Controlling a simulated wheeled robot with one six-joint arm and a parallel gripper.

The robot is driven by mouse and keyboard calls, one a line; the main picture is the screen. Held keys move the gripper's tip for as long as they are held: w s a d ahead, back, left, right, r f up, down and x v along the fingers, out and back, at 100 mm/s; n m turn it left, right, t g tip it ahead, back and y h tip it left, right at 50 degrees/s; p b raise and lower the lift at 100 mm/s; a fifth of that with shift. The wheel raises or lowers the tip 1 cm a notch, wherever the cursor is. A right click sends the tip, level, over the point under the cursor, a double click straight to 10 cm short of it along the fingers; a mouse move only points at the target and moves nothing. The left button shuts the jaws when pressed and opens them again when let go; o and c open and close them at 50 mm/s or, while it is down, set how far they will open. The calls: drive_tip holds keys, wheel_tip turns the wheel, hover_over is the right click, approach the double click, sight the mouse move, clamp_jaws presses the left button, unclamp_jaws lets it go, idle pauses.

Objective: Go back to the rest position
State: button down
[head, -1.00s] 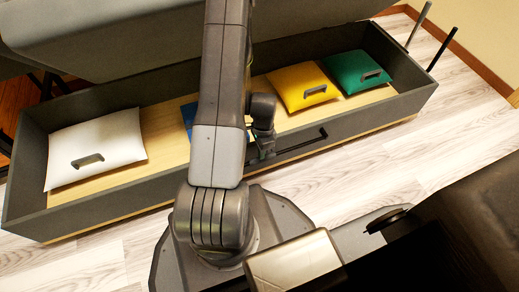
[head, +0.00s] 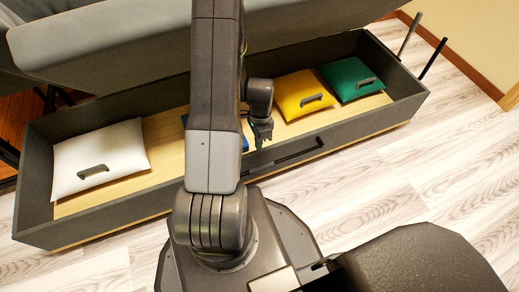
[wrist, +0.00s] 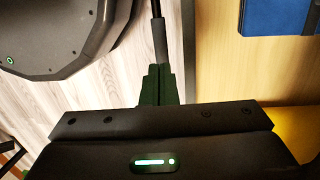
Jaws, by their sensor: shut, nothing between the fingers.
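My arm is folded upright in the middle of the head view and hides part of the drawer.
The open drawer holds a white cushion (head: 115,150), a yellow cushion (head: 299,88), a green cushion (head: 347,72) and a blue item (wrist: 280,16), mostly hidden by my arm in the head view. A grey panel (head: 120,45) overhangs behind. Pale floor (head: 400,180) is clear at right.

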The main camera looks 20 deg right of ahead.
sight(260, 167)
drive_tip(key=r, duration=0.3)
drive_tip(key=shift+w+r+p, duration=0.15)
drive_tip(key=shift+w+p, duration=0.15)
drive_tip(key=shift+p, duration=0.05)
drive_tip(key=f+b, duration=0.2)
drive_tip(key=f, duration=0.2)
drive_tip(key=s+f+b, duration=0.1)
drive_tip(key=f+b, duration=0.1)
drive_tip(key=f, duration=0.3)
drive_tip(key=s+f+b, duration=0.1)
drive_tip(key=f+b, duration=0.1)
drive_tip(key=f, duration=0.3)
drive_tip(key=shift+s+b, duration=0.2)
drive_tip(key=shift+b, duration=0.2)
drive_tip(key=shift+s, duration=0.1)
